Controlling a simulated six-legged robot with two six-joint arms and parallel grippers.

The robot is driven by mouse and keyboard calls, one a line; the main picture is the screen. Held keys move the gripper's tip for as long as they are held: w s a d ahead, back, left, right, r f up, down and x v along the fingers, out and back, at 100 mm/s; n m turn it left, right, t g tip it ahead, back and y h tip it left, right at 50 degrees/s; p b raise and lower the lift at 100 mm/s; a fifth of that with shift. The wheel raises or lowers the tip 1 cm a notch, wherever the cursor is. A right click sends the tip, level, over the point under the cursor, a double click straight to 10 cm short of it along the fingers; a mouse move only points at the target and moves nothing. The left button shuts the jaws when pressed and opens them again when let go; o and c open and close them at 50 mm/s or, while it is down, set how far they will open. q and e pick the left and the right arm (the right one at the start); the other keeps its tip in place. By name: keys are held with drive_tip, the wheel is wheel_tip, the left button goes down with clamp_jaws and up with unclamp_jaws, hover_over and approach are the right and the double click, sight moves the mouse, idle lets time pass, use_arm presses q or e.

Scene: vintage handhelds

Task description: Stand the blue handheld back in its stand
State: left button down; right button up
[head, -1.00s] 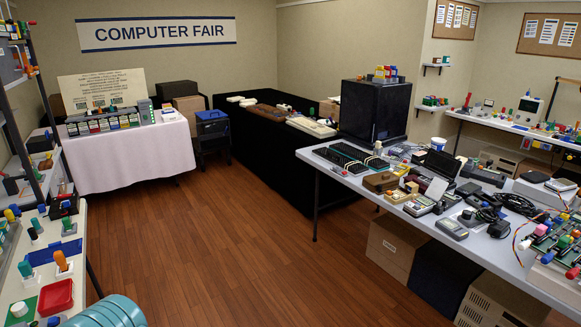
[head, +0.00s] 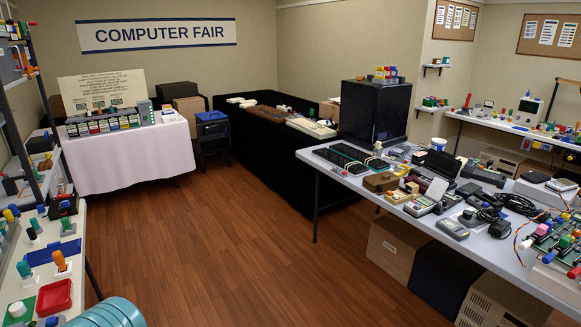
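I cannot make out the blue handheld or its stand with certainty. Several small grey and beige handheld-like devices lie on the right-hand table (head: 385,212), among them a grey one (head: 452,228) near its front edge and a beige-grey one (head: 419,206) further back. A dark case with an open lid (head: 440,165) stands behind them. Neither of my grippers is in view.
A left-hand table holds a blue tray (head: 52,252) and a red tray (head: 54,297). A white-clothed table (head: 130,160) and a black-draped table (head: 262,165) stand at the back. Boxes (head: 396,251) sit under the right-hand table. The wooden floor (head: 200,245) is clear between.

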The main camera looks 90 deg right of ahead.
use_arm(q)
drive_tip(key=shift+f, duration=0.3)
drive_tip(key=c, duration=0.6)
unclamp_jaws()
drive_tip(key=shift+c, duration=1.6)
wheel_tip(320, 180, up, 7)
drive_tip(key=p, duration=0.5)
